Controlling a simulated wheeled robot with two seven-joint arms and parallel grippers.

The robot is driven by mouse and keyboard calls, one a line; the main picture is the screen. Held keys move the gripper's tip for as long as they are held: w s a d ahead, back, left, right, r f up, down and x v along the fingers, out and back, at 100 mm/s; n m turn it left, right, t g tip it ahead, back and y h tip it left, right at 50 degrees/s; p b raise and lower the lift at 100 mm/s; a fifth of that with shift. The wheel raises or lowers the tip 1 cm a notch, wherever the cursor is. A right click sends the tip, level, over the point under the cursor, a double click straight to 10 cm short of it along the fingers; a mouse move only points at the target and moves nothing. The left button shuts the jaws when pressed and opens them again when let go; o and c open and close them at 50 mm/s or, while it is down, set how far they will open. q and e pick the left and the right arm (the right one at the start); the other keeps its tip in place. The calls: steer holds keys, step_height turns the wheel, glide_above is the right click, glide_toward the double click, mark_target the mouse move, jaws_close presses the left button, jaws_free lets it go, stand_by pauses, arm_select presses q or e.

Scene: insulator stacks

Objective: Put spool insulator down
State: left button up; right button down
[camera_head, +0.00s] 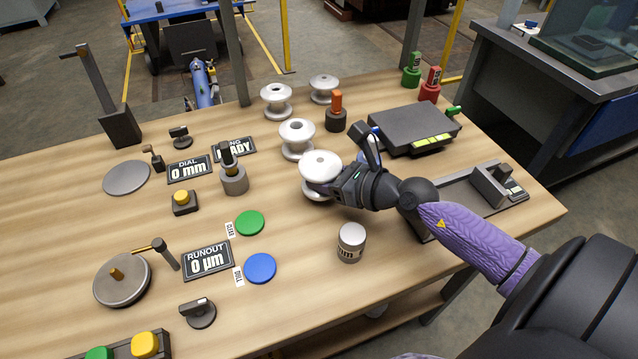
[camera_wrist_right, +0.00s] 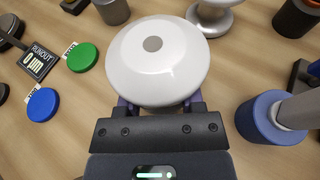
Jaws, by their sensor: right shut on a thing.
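My right gripper (camera_head: 338,184) is shut on a white spool insulator (camera_head: 320,165). In the wrist view the held spool insulator (camera_wrist_right: 158,62) shows its round top with a grey centre, and it hides most of the fingertips of my right gripper (camera_wrist_right: 160,108). The spool is upright, at or just above the wooden table (camera_head: 300,232); I cannot tell whether it touches. Another white spool insulator (camera_head: 297,139) stands just behind it. Two more stand farther back, one at the left (camera_head: 276,101) and one at the right (camera_head: 324,89). My left gripper is not in view.
A green disc (camera_head: 249,222) and a blue disc (camera_head: 260,268) lie left of the held spool. A grey can (camera_head: 351,243) stands in front. A dark box (camera_head: 414,129) lies at the right behind my gripper. The table between the discs and the can is clear.

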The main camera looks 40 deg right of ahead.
step_height(320, 180, down, 3)
steer(key=shift+r+b, duration=0.2)
steer(key=shift+b, duration=0.4)
steer(key=shift+r, duration=0.25)
steer(key=shift+f, duration=0.15)
steer(key=shift+c, duration=1.1)
jaws_free()
steer(key=shift+s+r+p, duration=0.2)
steer(key=shift+r+p, duration=0.05)
steer(key=shift+p, duration=0.05)
steer(key=v, duration=1.1)
steer(key=shift+s+d+r+p, duration=0.15)
steer(key=shift+s+p, duration=0.1)
steer(key=shift+p, duration=0.15)
